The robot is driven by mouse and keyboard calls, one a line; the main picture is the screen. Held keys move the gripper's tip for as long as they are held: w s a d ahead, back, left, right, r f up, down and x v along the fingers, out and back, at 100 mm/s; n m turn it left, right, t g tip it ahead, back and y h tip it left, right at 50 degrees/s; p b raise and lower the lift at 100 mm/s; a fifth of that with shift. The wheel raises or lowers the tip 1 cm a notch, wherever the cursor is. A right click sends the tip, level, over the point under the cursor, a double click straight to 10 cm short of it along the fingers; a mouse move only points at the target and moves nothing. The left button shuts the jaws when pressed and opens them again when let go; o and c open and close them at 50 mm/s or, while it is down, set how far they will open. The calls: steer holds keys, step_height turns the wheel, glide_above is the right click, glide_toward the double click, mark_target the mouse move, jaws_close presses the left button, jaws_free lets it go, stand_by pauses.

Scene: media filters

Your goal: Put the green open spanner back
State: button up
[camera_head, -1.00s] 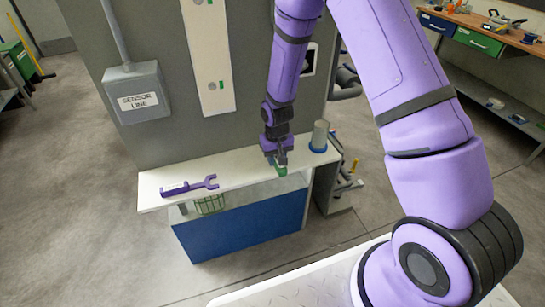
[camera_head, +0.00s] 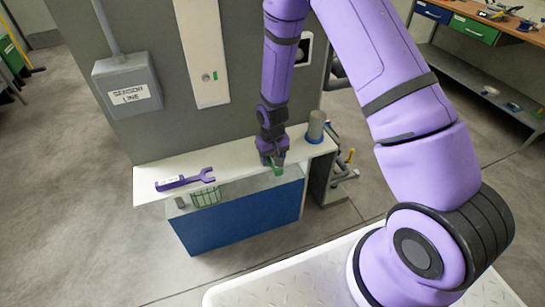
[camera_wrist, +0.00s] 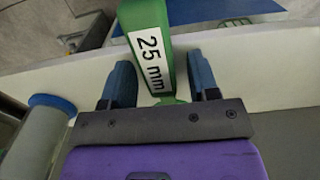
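The green open spanner carries a white "25 mm" label. In the wrist view the spanner (camera_wrist: 165,30) runs up between my two dark blue fingers, over the pale shelf. My gripper (camera_wrist: 160,75) is open, with gaps visible beside the spanner. In the head view my gripper (camera_head: 273,157) points down at the right part of the white shelf (camera_head: 232,160), near its front edge. Only a small green piece of the spanner (camera_head: 278,170) shows below it; the rest is hidden. I cannot tell whether the spanner touches the shelf.
A purple open spanner (camera_head: 185,181) lies on the shelf's left part. A green wire basket (camera_head: 206,196) hangs at the front, above a blue panel (camera_head: 240,216). A grey cylinder with a blue base (camera_head: 316,127) stands right of my gripper. A grey wall rises behind.

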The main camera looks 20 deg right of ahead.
step_height(320, 180, up, 13)
step_height(320, 180, up, 12)
steer(key=t, duration=0.1)
glide_above(273, 156)
steer(key=s+d, duration=0.2)
steer(key=s, duration=0.1)
steer(key=s+d+r+t, duration=0.2)
steer(key=s+r, duration=0.4)
steer(key=r, duration=0.4)
steer(key=s+d+r+t, duration=0.1)
steer(key=s+r, duration=0.4)
steer(key=s, duration=0.4)
steer(key=s+d+r+t, duration=0.1)
steer(key=s+d+r, duration=0.1)
steer(key=s+r, duration=0.4)
steer(key=s, duration=0.3)
steer(key=shift+s, duration=0.2)
